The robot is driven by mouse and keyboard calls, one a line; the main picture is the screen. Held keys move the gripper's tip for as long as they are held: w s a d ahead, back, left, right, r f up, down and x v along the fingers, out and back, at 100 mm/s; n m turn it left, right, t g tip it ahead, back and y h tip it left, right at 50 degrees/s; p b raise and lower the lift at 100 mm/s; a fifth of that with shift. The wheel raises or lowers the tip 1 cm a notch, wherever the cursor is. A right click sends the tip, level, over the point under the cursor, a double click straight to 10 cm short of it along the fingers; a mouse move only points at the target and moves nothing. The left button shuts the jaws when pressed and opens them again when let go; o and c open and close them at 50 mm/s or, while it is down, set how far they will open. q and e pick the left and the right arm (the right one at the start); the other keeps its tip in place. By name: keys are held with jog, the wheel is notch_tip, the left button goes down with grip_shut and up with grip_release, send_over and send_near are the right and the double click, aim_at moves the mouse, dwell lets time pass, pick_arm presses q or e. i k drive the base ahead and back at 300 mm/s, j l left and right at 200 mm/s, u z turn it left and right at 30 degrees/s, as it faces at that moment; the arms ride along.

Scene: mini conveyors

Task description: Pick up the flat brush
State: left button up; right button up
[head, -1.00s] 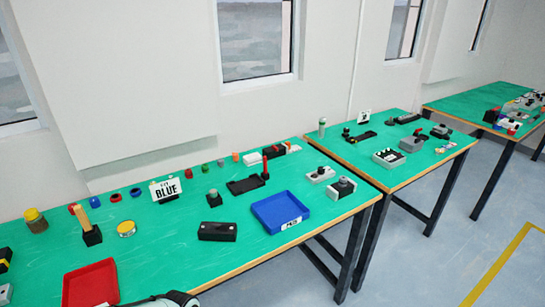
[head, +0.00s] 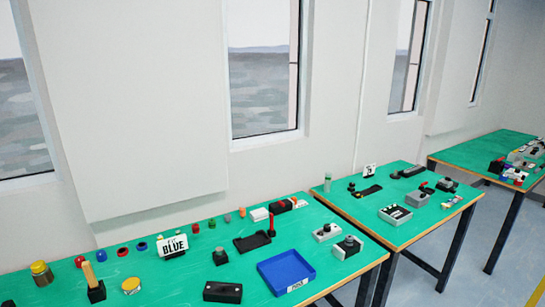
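I cannot make out a flat brush for certain. A tan, flat wooden piece (head: 89,272) stands upright in a black block (head: 97,292) at the lower left of the head view; whether it is a brush handle I cannot tell. A thin red upright piece (head: 271,224) stands at a black tray (head: 252,242) near the middle of the nearest table. Neither of my grippers is in view.
More tables stand to the right, against the wall.

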aim_at(94, 285)
jog(key=u, duration=1.5)
